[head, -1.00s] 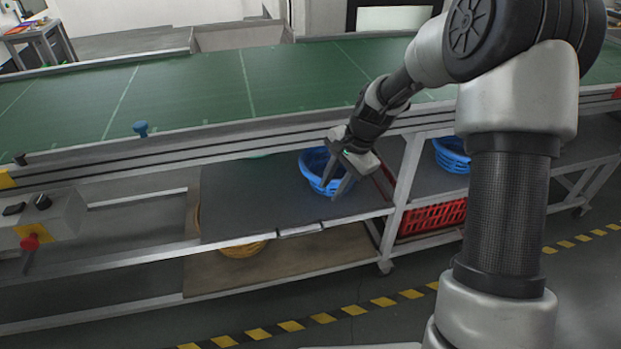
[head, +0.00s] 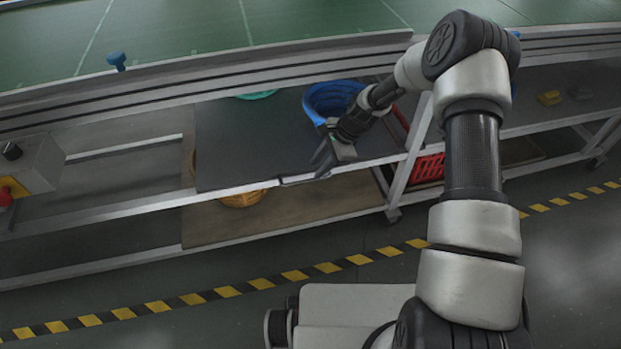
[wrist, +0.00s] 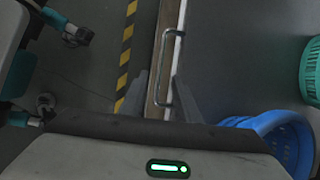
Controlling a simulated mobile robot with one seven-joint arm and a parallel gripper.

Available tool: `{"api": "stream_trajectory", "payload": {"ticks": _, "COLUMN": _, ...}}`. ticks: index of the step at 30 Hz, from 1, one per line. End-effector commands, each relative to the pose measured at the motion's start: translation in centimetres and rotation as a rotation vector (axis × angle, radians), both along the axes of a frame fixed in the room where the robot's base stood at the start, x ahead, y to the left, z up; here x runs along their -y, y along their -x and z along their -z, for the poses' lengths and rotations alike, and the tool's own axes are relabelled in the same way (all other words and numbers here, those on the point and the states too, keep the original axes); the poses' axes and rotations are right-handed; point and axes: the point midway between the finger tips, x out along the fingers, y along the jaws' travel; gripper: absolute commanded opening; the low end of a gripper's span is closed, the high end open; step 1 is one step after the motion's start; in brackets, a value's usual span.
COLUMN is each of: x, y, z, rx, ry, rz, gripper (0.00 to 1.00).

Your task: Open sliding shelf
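The sliding shelf (head: 240,135) is a dark grey board under the green conveyor. It also shows in the wrist view (wrist: 230,60). Its metal handle (head: 303,179) is on the front edge. In the wrist view the handle (wrist: 166,65) is a thin U-shaped bar running lengthwise ahead of my gripper. My gripper (head: 320,160) is at the shelf's front edge, close to the handle's right end. Its fingers (wrist: 161,82) are apart, one on each side of the handle's near end. I cannot tell whether they touch it.
A blue basket (head: 322,104) and a teal basket (head: 257,95) are on the shelf. A wicker basket (head: 242,199) is on the board below. A red crate (head: 428,168) is to the right. The floor in front, with a yellow-black stripe (head: 295,275), is clear.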

Motion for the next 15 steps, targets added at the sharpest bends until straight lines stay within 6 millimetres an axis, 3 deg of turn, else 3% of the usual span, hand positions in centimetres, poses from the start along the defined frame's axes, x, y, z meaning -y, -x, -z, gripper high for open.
{"api": "stream_trajectory", "payload": {"ticks": 1, "x": -0.6, "y": 0.0, "z": 1.4, "rx": -0.002, "ry": -0.001, "rz": -0.002, "gripper": 0.29}}
{"api": "stream_trajectory", "payload": {"ticks": 6, "x": -1.8, "y": -0.2, "z": 4.1, "rx": -0.001, "ry": -0.001, "rz": -0.001, "gripper": 0.29}}
{"api": "stream_trajectory", "payload": {"ticks": 15, "x": -2.7, "y": -0.4, "z": 5.9, "rx": 0.001, "ry": 0.001, "rz": 0.001, "gripper": 0.29}}
